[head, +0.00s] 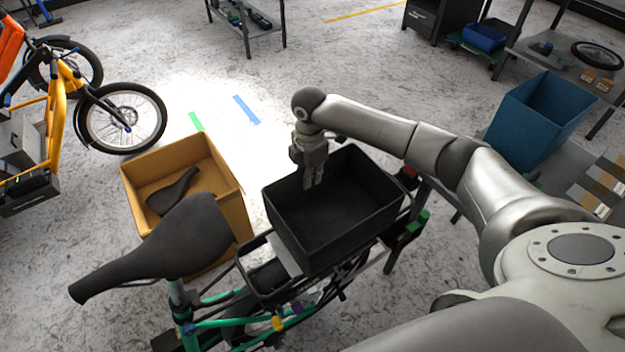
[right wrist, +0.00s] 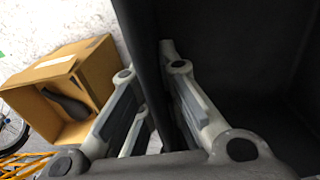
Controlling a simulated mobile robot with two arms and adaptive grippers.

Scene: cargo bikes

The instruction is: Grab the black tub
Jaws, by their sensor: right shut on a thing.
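The black tub (head: 345,212) is an open, empty rectangular box on the rear rack of the green cargo bike (head: 215,325). The tub's dark inside fills the right of that view. My left gripper does not show in either view.
A cardboard box (head: 225,170) with a saddle in it stands left of the tub. The bike's black saddle (head: 165,245) is in front of that box. A blue bin (head: 540,115) stands at the right. An orange bike (head: 75,100) is at the far left. Open floor lies beyond the tub.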

